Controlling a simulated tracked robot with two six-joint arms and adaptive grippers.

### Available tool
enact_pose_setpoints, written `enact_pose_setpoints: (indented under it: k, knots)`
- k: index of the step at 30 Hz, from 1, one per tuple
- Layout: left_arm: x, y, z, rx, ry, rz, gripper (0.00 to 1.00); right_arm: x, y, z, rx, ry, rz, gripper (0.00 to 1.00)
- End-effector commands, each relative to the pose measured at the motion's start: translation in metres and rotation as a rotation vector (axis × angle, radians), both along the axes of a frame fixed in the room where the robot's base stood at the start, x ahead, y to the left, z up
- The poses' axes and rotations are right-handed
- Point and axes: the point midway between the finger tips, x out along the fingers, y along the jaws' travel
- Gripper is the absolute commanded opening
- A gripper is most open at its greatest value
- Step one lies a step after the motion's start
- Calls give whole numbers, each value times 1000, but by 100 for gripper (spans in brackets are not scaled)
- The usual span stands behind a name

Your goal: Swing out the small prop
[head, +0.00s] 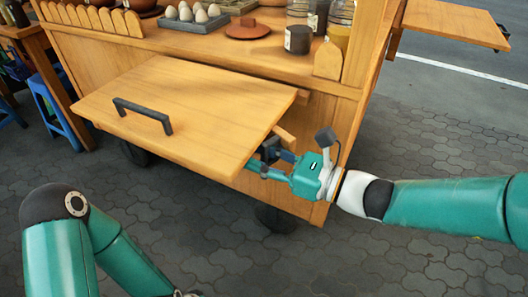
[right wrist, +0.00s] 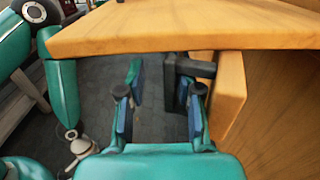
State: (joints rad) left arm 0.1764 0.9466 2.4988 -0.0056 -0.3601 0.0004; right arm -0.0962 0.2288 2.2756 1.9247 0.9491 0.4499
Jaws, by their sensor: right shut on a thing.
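The hinged wooden flap (head: 190,95) with a black handle (head: 142,112) sticks out from the front of the wooden cart, about level. The small prop (head: 285,135) is a wooden piece under the flap's right side, mostly hidden by it. In the right wrist view the prop (right wrist: 230,92) stands out from the cart front below the flap, with a dark bracket-like grip (right wrist: 192,68). My right gripper (head: 268,160) is under the flap's right edge, shut on the prop's dark grip; its fingers also show in the right wrist view (right wrist: 160,100).
The cart top holds a tray of eggs (head: 195,18), a clay lid (head: 248,29) and glass jars (head: 298,38). A blue stool (head: 55,110) stands at left. A wooden side shelf (head: 455,22) juts out at right. Paving in front is clear.

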Motion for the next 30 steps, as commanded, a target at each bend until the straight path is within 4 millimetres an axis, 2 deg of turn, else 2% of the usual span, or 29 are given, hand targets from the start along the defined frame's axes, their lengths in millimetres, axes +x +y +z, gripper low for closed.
enact_pose_setpoints:
  k: [9, 14, 20, 27, 30]
  knots:
    - [0, 0, 0, 0, 0, 0, 40, 2, 3, 3, 5, -6, 2, 22]
    - [0, 0, 1, 0, 0, 0, 40, 0, -3, 4, 5, -10, -1, 22]
    - [0, 0, 1, 0, 0, 0, 40, -15, -31, 3, 4, -8, -6, 22]
    - [-3, 0, 3, 0, -11, 1, 40, -49, -78, 4, 6, -10, -19, 22]
    - [-4, 0, 4, 0, -12, 0, 40, -60, -92, 5, 4, -13, -17, 22]
